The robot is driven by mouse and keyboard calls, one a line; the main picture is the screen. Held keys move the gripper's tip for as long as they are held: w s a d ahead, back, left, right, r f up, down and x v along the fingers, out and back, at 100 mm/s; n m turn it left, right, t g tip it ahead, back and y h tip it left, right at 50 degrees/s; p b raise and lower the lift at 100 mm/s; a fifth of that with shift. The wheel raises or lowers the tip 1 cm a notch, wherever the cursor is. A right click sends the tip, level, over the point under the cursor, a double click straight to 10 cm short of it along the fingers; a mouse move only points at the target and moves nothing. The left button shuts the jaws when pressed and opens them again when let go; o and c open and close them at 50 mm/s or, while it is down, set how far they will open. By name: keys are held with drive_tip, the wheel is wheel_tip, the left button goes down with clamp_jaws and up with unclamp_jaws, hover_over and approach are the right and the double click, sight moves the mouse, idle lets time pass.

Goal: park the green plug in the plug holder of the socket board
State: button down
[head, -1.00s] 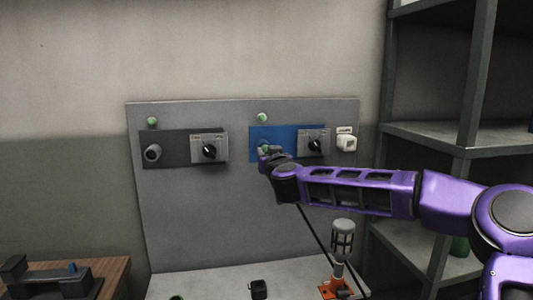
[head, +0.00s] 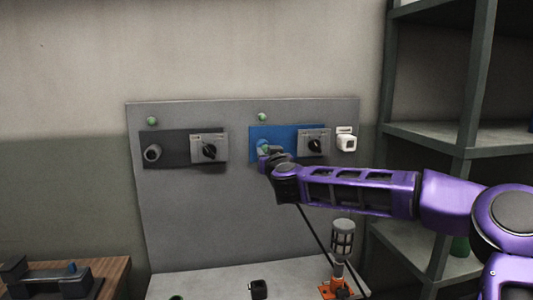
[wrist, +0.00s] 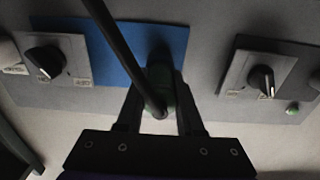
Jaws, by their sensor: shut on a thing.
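The green plug (wrist: 185,96) is between the fingers of my gripper (wrist: 160,115) in the wrist view, with a dark cable running from its back. My gripper is shut on it, in front of the blue panel (head: 285,130) of the socket board (head: 220,230). A dark round part (wrist: 160,55) lies just past the plug at the blue panel's edge. Whether the plug is inside it or only near it cannot be told. In the head view my gripper (head: 267,151) hides most of the plug. I cannot clearly identify the plug holder; a white fitting (head: 346,142) sits right of the blue panel.
A rotary switch (head: 314,145) is right of my gripper. A caged lamp (head: 342,240) stands below my arm; shelves (head: 430,130) are at right.

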drive_tip(key=shift+s, duration=0.15)
drive_tip(key=shift+b+v, duration=0.6)
drive_tip(key=shift+v, duration=2.3)
drive_tip(key=shift+d+r, duration=0.1)
drive_tip(key=w+d+b, duration=0.1)
drive_tip(key=w+d, duration=0.2)
drive_tip(key=d, duration=1)
drive_tip(key=w+d, duration=0.2)
drive_tip(key=d, duration=1.1)
drive_tip(key=shift+w+d+b, duration=0.35)
drive_tip(key=shift+w+d, duration=0.05)
drive_tip(key=shift+w, duration=0.15)
drive_tip(key=shift+p+x, duration=0.35)
drive_tip(key=shift+x, duration=2)
